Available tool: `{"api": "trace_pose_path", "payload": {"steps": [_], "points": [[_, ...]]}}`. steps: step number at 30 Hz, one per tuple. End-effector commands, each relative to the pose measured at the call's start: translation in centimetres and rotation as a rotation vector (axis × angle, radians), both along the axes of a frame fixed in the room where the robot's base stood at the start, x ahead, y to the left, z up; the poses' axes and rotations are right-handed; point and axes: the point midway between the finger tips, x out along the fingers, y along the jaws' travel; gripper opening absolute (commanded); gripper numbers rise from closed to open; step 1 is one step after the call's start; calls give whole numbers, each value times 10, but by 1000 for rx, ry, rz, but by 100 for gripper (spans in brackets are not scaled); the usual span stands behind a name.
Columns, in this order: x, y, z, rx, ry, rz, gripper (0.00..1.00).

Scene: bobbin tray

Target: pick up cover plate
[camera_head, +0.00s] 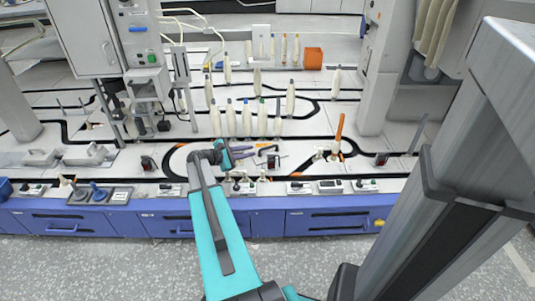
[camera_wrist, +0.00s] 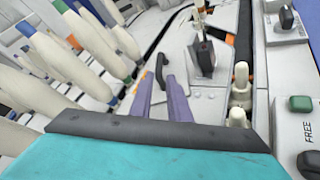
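I take the cover plate to be the pale flat plate (camera_wrist: 207,103) in the wrist view, with a thin black handle (camera_wrist: 161,66) standing at its left side. My gripper (camera_wrist: 161,80) has two purple fingers reaching down with a gap between them. The handle is at the fingertips, partly between them; I cannot tell whether they touch it. In the head view my gripper (camera_head: 243,153) is low over the middle of the machine bed. The plate is too small there, and partly behind my arm, to make out clearly.
Tall white bobbins (camera_head: 247,117) stand in rows behind my gripper; they crowd the left of the wrist view (camera_wrist: 75,65). A black upright block (camera_wrist: 207,52) stands beyond the fingers. White pegs (camera_wrist: 240,90) and a panel with a green button (camera_wrist: 301,103) are right.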

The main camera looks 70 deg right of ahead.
Motion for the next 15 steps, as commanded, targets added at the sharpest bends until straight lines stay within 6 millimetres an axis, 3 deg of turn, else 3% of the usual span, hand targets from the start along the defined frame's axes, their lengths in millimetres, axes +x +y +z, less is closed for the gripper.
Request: {"api": "trace_pose_path", "payload": {"steps": [15], "points": [[-34,-52,-22,-1,0,1,16]]}}
